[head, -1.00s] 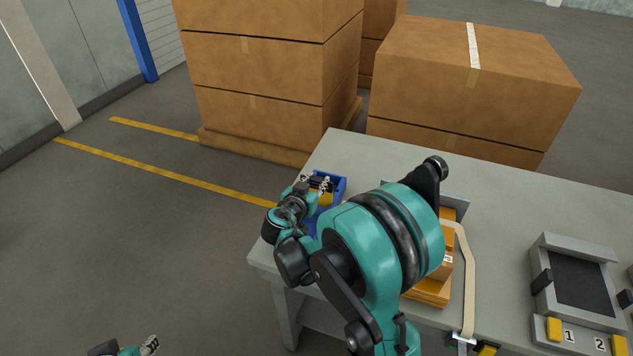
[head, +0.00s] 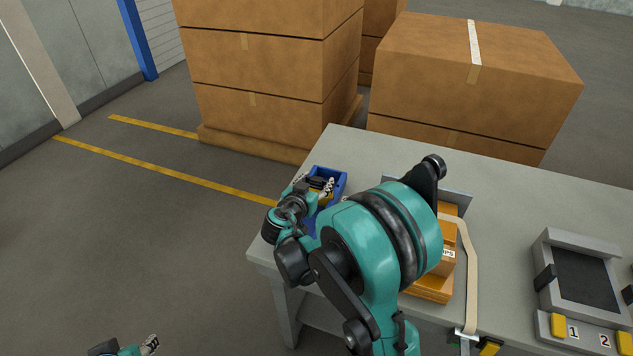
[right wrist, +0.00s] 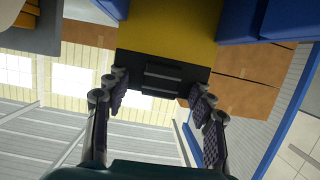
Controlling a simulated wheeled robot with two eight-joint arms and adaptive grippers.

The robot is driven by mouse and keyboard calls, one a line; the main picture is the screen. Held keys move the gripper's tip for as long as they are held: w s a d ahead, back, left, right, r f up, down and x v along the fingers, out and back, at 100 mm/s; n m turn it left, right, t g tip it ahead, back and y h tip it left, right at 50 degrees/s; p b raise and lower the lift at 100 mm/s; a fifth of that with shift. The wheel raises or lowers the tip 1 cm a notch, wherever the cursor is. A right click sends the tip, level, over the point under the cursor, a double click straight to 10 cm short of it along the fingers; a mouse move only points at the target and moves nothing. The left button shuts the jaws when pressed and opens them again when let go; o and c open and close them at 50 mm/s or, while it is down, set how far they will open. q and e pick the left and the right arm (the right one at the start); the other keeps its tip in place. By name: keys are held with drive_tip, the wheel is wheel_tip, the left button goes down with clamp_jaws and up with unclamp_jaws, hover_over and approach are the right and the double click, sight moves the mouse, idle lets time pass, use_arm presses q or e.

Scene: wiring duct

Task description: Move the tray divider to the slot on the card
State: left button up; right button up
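A yellow piece with a black end and a raised black bar (right wrist: 160,78), probably the tray divider, stands in a blue tray (head: 339,180) at the table's left corner. My right gripper (head: 316,186) is at this tray. In the right wrist view its fingers (right wrist: 160,100) are spread, one on each side of the black end, with no clear grip on it. A small white card (head: 448,254) shows on the orange boxes; its print is too small to read. My left gripper (head: 151,345) shows only partly at the bottom left, away from the table.
Orange boxes (head: 432,288) and a beige strip (head: 472,275) lie right of my right arm, which hides part of them. A grey frame with a dark panel (head: 586,276) and labels 1 and 2 stands farther right. The table's back (head: 500,178) is clear.

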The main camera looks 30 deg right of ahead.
drive_tip(key=v, duration=1.2)
idle(0.3)
